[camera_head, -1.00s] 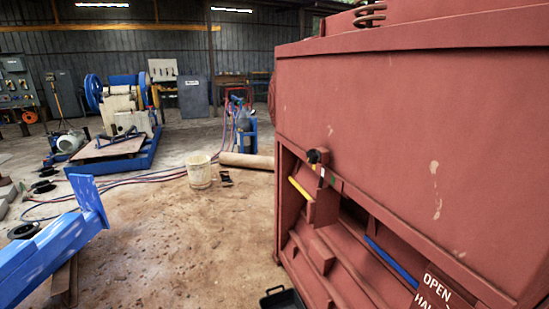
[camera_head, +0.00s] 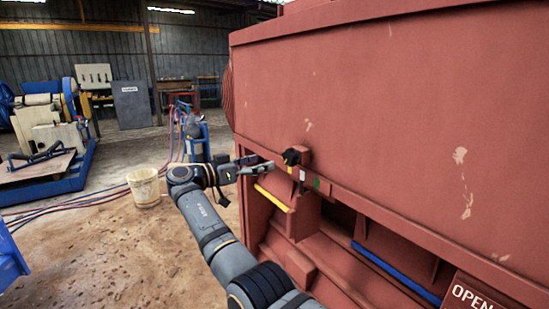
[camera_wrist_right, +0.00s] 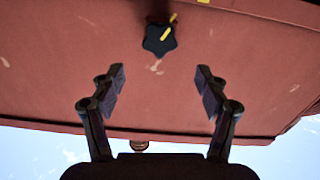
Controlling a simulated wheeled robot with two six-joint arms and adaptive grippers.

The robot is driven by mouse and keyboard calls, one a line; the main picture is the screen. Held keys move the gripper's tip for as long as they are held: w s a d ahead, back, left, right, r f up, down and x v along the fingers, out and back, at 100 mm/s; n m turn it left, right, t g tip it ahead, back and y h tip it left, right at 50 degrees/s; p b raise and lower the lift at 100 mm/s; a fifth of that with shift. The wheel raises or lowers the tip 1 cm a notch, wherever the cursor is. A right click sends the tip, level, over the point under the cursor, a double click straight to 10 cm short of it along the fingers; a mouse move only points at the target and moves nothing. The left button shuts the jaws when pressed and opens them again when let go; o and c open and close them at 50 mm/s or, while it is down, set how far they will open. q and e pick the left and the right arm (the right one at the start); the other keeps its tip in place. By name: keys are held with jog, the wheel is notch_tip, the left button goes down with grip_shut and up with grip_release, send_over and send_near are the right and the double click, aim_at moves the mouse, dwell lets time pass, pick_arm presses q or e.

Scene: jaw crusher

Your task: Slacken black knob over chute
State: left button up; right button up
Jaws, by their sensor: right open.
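The black knob (camera_head: 291,156) sits on the red crusher's side, above the chute opening (camera_head: 345,228). In the right wrist view the knob (camera_wrist_right: 159,39) is star-shaped with a yellow mark, ahead of and between the fingers. My right gripper (camera_head: 258,164) is just left of the knob, apart from it. In the right wrist view the right gripper (camera_wrist_right: 160,88) has its fingers spread with nothing between them. My left gripper is not in view.
The red crusher body (camera_head: 400,110) fills the right side. A yellow bar (camera_head: 272,198) and a blue bar (camera_head: 396,273) lie below the knob. A pale bucket (camera_head: 144,188) stands on the floor at left.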

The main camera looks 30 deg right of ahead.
aim_at(287, 156)
jog(key=d, duration=0.3)
jog(key=d+p, duration=0.1)
jog(key=d, duration=0.2)
jog(key=d+p, duration=0.1)
jog(key=d, duration=0.2)
jog(key=shift+w+d, duration=0.1)
jog(key=shift+w, duration=0.2)
jog(key=shift+d, duration=0.6)
jog(key=shift+w+f, duration=0.1)
jog(key=c, duration=1.2)
